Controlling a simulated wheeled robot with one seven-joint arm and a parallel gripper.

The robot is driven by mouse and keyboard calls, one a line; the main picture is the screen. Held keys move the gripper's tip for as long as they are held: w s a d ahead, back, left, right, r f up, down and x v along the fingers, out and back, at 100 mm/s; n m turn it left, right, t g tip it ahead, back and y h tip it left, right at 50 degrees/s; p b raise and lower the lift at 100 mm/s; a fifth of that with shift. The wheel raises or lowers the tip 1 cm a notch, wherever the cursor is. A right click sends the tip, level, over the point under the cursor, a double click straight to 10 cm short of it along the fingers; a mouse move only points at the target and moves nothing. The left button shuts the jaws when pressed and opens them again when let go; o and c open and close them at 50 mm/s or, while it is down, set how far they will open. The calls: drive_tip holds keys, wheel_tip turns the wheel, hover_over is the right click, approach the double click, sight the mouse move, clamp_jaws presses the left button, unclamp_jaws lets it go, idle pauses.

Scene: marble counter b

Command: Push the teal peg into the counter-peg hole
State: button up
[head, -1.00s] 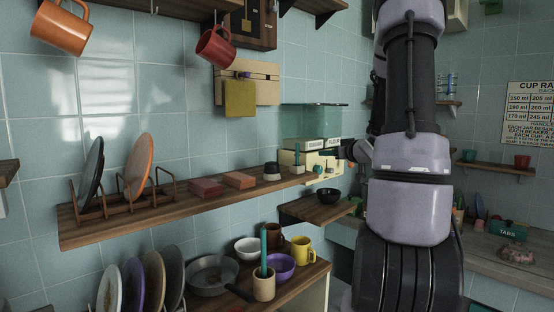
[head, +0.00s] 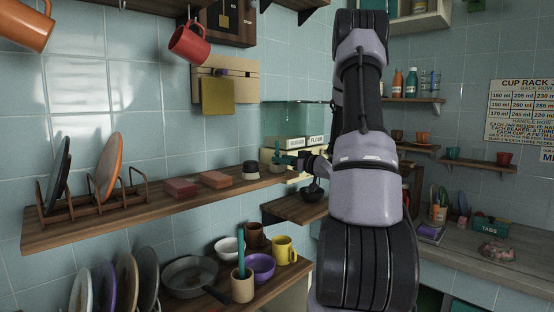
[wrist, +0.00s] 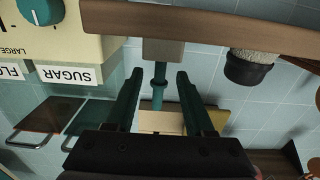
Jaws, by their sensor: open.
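The teal peg (wrist: 158,98) stands upright in a small grey-beige block (wrist: 163,52) at the shelf edge; the wrist view shows it upside down. The peg has a darker collar near the block. My gripper (wrist: 160,75) is open, with one teal finger on each side of the peg and visible gaps to it. I cannot make out a separate counter-peg hole.
A cream dispenser (wrist: 70,40) with SUGAR and FLOUR labels and a teal knob (wrist: 40,10) is close beside the gripper. A dark-and-white jar (head: 250,170) and red blocks (head: 181,187) sit along the shelf (head: 130,215). A wooden cup (head: 242,287) below holds another teal rod.

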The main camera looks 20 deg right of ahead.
sight(277, 164)
drive_tip(key=shift+x, duration=1.6)
clamp_jaws()
